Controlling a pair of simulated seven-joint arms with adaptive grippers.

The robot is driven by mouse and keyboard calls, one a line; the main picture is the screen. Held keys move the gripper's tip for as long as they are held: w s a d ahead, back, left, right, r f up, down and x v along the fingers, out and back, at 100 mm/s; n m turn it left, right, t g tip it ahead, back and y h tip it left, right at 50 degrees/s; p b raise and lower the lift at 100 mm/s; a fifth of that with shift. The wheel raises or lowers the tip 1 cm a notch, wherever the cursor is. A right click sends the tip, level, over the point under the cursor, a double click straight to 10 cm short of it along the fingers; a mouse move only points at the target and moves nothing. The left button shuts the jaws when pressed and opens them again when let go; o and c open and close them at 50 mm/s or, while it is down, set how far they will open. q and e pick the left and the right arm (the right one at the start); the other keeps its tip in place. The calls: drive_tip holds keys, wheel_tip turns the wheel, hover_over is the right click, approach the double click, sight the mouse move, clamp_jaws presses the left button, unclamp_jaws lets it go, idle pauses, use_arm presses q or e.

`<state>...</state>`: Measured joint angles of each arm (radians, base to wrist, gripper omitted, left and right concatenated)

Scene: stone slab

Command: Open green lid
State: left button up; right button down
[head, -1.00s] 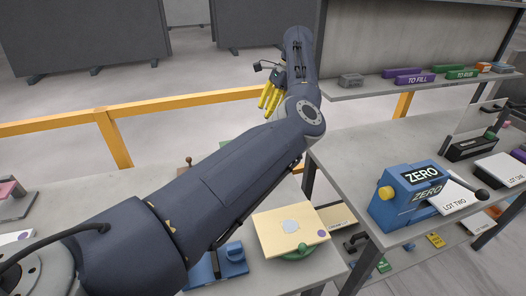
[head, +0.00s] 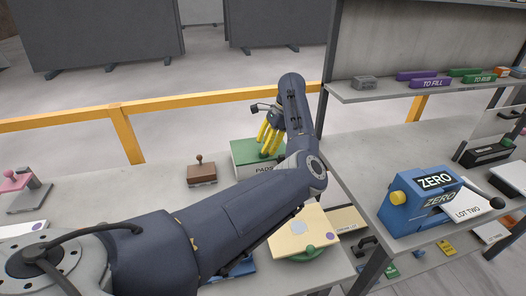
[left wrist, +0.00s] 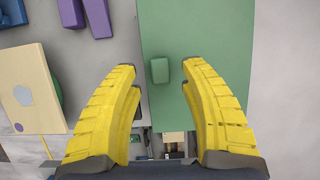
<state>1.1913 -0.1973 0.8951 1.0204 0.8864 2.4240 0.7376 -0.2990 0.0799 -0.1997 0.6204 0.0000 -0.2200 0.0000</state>
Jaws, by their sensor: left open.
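The green lid (head: 243,150) sits shut on a box marked PADS (head: 262,168) at the back of the bench, partly hidden behind my arm. My left gripper (head: 268,138) is over the lid with its yellow fingers pointing down. In the left wrist view the lid (left wrist: 215,60) is a flat green panel with a small green knob (left wrist: 160,70). The open fingers (left wrist: 159,67) stand on either side of the knob, with clear gaps to it. I cannot tell their exact height above the lid. My right gripper is not in view.
A brown stamp-like block (head: 201,172) stands left of the box. A cream board with a green round part (head: 300,235) lies in front. A blue ZERO device (head: 420,200) stands on the right bench. A yellow rail (head: 60,121) runs behind.

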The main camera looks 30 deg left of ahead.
use_arm(q)
drive_tip(key=shift+x, duration=1.3)
drive_tip(key=shift+c, duration=0.5)
clamp_jaws()
